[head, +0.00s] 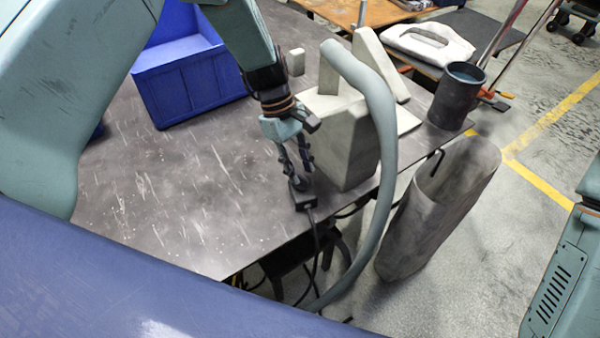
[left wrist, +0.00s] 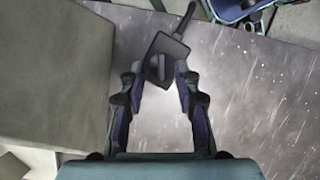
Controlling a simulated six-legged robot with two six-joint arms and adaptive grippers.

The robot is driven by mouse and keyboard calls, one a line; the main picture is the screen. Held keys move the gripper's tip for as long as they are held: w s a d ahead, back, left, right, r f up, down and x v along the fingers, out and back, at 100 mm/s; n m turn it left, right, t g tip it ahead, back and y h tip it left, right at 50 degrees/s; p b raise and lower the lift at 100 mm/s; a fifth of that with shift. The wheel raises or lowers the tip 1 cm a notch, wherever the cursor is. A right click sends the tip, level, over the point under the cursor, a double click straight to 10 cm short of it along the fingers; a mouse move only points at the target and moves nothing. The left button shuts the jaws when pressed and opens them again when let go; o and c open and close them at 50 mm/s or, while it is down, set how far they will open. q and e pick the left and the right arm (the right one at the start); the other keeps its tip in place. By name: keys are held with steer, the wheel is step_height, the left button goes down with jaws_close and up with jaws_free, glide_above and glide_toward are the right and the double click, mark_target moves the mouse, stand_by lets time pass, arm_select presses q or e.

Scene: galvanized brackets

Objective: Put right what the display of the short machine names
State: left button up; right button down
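My left gripper (head: 300,182) points down at the table's near edge, over a small dark box (head: 304,202) with a cable running off the edge. A squat grey machine (head: 342,150) with a thick grey hose (head: 383,130) stands just right of the gripper. I see no readable display on it. My right gripper is out of view.
A blue bin (head: 190,85) stands at the back left of the scratched dark table (head: 170,185). A dark cup (head: 458,95) stands at the right corner. A grey cylindrical bag (head: 435,215) is beside the table on the floor. The table's left middle is clear.

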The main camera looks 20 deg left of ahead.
arm_select(q)
steer(key=shift+s+d+f, duration=0.1)
steer(key=shift+s+f, duration=0.1)
steer(key=shift+f, duration=0.2)
steer(key=shift+s+d+f, duration=0.1)
steer(key=shift+s+f, duration=0.05)
steer(key=shift+f, duration=0.25)
steer(key=shift+w, duration=0.1)
steer(key=shift+c, duration=0.2)
steer(key=shift+c, duration=0.7)
jaws_close()
